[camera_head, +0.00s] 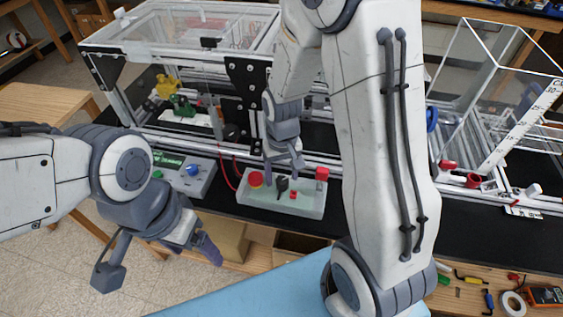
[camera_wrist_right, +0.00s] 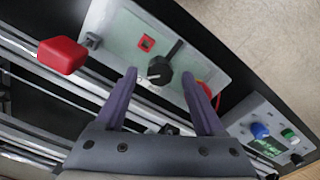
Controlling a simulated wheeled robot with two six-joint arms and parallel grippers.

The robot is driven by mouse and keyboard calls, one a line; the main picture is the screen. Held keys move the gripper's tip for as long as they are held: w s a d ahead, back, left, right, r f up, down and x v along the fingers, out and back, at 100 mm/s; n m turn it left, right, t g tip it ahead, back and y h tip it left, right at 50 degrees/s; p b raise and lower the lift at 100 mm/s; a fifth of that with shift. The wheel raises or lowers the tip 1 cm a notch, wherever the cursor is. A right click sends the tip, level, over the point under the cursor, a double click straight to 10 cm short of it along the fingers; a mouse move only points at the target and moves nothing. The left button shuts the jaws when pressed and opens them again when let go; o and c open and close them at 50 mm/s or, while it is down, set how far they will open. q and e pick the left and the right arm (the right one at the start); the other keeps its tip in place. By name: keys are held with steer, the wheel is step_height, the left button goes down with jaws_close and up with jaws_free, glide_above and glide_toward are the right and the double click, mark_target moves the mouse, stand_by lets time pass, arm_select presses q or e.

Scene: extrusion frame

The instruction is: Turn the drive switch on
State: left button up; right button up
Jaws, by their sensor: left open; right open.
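The pale control box (camera_head: 262,200) stands on the black bench top at mid-picture. On it is a black rotary switch (camera_head: 282,185) with a bar handle; it also shows in the right wrist view (camera_wrist_right: 160,71), its handle slanting. I cannot read any label for the drive switch. My right gripper (camera_head: 284,172) hangs over the box. In the wrist view its open fingers (camera_wrist_right: 160,76) point at the black switch, one to each side; I cannot tell whether they touch it. My left gripper (camera_head: 207,248) is open and empty, low at the left, away from the box.
The box also carries a red button on yellow (camera_head: 256,179), a small red square (camera_wrist_right: 146,43) and a red block (camera_head: 322,174). A grey unit with a blue knob (camera_head: 192,170) stands to its left. The aluminium frame (camera_head: 345,155) runs behind. Loose tools lie at lower right.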

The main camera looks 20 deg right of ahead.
mark_target(282, 180)
step_height(282, 180, up, 9)
steer(key=shift+b, duration=0.3)
stand_by(0.4)
